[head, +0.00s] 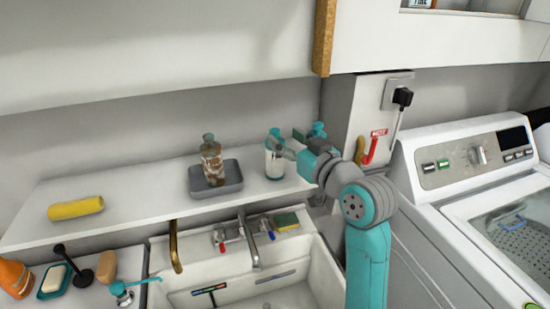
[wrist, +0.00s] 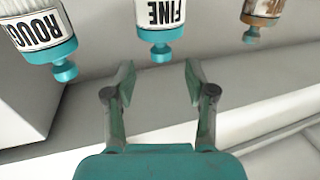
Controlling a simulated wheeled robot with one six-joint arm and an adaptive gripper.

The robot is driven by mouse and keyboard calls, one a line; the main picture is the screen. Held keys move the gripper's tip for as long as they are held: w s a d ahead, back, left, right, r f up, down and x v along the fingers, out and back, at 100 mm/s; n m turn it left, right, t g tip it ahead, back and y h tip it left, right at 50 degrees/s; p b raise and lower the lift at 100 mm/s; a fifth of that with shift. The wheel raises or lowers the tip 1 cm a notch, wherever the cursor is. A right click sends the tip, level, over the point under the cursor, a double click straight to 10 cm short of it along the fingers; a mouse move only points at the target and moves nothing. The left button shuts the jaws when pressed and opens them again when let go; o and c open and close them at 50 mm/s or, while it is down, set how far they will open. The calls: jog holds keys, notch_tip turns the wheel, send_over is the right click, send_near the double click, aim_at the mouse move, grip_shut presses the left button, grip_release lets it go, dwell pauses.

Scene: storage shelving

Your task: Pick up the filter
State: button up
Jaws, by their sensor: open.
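Several filter bottles show. A white filter with teal ends, labelled "FINE" (wrist: 160,22), is straight ahead of the finger gap in the wrist view, upside down there; it stands on the shelf in the head view (head: 275,163). A similar one labelled "ROUGH" (wrist: 40,35) is at left in the wrist view; its teal top (head: 318,129) shows behind my gripper in the head view. A brown, dirty filter (head: 212,163) stands in a grey tray; it also shows at upper right in the wrist view (wrist: 262,14). My gripper (wrist: 160,78) is open and empty, close to the FINE filter.
The grey tray (head: 203,191) sits on the white shelf (head: 140,192) above a sink with taps (head: 243,233). A yellow roll (head: 76,208) lies at the shelf's left. A wall post (head: 349,110) and washing machine (head: 470,190) stand at right.

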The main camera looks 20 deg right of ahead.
aim_at(278, 133)
jog(key=shift+x, duration=2.65)
grip_shut()
